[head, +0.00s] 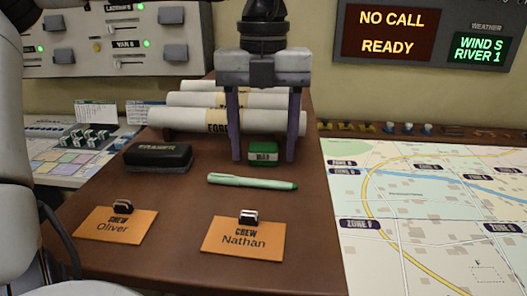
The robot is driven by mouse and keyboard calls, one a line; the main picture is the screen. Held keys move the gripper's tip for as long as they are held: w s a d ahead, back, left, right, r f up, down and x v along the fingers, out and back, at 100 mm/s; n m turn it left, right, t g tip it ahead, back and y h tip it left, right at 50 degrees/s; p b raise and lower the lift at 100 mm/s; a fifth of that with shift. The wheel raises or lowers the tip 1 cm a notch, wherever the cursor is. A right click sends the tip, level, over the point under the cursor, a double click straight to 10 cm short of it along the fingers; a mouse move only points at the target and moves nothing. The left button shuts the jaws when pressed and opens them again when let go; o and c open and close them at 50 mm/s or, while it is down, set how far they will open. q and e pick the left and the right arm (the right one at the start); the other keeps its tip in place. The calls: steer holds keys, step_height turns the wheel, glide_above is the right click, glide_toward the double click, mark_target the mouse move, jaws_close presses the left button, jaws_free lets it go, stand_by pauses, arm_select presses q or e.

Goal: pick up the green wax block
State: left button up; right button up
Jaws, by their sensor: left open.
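The green wax block (263,146) is a small dark green block with a pale label on its front, lying on the brown desk. My left gripper (263,158) points down over it, with its two purple-grey fingers open, one to each side of the block in the head view. Gaps show between the block and both fingers, so it is not gripped. I cannot tell whether the fingertips touch the desk. My right gripper is not in view.
Rolled papers (188,117) lie behind the fingers. A black case (158,157) is to the left, and a green pen (250,181) lies in front. Two orange crew cards (113,228) (243,243) with clips are nearer. A map table (410,185) is at right.

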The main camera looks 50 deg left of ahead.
mark_target(263, 146)
arm_select(q)
steer(key=shift+c, duration=0.3)
steer(key=c, duration=1.1)
steer(key=shift+r, duration=0.1)
step_height(263, 146, up, 10)
steer(key=o, duration=0.3)
steer(key=shift+c, duration=1)
